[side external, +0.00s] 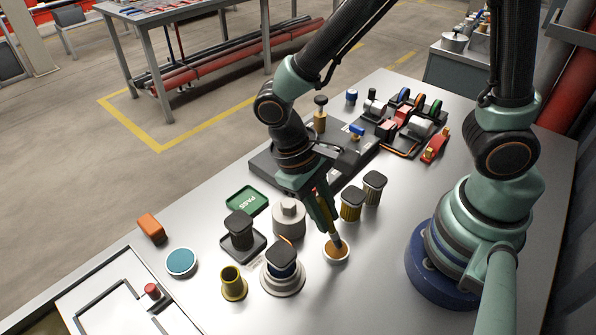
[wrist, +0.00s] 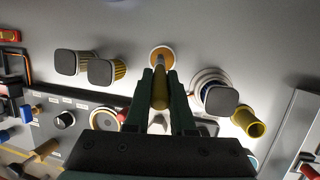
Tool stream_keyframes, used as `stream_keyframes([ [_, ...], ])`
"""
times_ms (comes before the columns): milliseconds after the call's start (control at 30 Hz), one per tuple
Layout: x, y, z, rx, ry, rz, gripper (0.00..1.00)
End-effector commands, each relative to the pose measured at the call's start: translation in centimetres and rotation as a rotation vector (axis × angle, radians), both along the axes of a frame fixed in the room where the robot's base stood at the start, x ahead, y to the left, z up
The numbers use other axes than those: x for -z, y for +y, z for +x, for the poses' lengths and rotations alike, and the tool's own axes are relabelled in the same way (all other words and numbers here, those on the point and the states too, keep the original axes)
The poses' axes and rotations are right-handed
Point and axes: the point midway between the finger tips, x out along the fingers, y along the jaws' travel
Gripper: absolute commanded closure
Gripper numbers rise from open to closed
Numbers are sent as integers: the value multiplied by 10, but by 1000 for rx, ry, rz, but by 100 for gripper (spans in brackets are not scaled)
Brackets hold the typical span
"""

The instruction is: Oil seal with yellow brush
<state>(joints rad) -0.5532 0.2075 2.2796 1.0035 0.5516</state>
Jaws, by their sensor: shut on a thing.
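My gripper (side external: 322,205) points down at the middle of the bench and is shut on a yellow-handled brush (side external: 334,233). The brush's lower end is in or over a small white dish (side external: 336,260) with amber contents; contact is hard to tell. In the wrist view, the brush (wrist: 160,92) stands between the fingers and the dish (wrist: 162,48) lies beyond its tip. A silver stepped part with a dark blue band and black square cap (side external: 282,257) stands left of the dish. I cannot pick out the oil seal for certain.
A yellow hollow cylinder (side external: 233,283), a black-capped piece on a tray (side external: 240,235), a grey hex-topped part (side external: 289,217) and two capped jars (side external: 352,203) crowd around the gripper. A green PASS plate (side external: 247,201) lies behind. Bench right of the dish is clear.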

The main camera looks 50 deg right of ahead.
Motion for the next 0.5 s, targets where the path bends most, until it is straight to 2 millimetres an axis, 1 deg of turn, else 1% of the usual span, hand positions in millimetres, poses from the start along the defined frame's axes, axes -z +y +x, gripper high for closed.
stream_keyframes([
  [500, 6, 0, 0, 0, 2, -1, 100],
])
